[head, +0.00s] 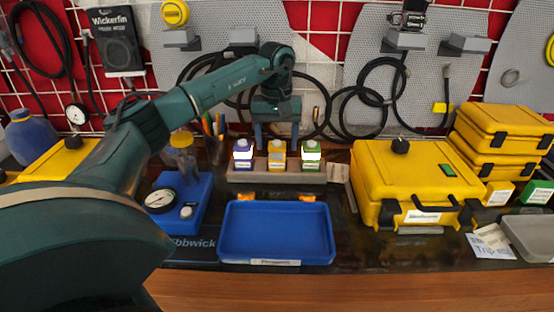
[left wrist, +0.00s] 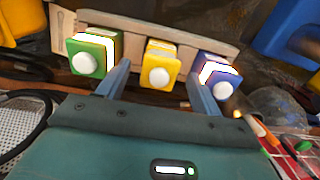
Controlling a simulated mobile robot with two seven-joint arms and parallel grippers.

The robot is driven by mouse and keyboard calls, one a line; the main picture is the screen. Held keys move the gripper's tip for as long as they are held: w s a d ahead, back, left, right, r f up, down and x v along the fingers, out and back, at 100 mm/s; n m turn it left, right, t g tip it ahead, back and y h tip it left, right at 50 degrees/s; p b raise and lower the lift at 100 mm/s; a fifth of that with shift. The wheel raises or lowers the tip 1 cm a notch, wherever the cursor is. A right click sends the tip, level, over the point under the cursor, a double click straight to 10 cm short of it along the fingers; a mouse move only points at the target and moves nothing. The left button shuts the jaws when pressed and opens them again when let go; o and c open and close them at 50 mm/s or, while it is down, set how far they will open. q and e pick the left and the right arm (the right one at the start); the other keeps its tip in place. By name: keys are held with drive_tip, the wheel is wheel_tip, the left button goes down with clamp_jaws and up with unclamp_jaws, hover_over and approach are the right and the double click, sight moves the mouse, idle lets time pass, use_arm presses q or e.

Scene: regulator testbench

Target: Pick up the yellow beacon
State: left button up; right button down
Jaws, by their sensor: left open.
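The yellow beacon (head: 276,162) stands in the middle of a wooden rack (head: 335,172). A blue-purple beacon (head: 243,151) stands to its left and a green beacon (head: 311,154) to its right. My left gripper (head: 277,147) is open and points down at the rack, one finger on each side of the yellow beacon. In the left wrist view, the yellow beacon (left wrist: 160,64) with its white round cap lies between the fingers (left wrist: 157,72), with a gap at each side. I cannot tell whether the fingertips reach down beside its body. My right gripper is not in view.
A blue tray (head: 276,258) lies in front of the rack. A blue gauge box (head: 180,205) stands at left, under my left arm. A large yellow case (head: 400,175) stands at right. Black cables hang on the pegboard behind. The green and blue-purple beacons (left wrist: 217,77) flank the fingers closely.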

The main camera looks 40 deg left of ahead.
sight(277, 159)
use_arm(q)
wheel_tip(277, 159, down, 5)
drive_tip(key=shift+d+r, duration=0.1)
drive_tip(key=shift+r, duration=0.05)
drive_tip(key=c, duration=1.1)
drive_tip(key=shift+c, duration=0.2)
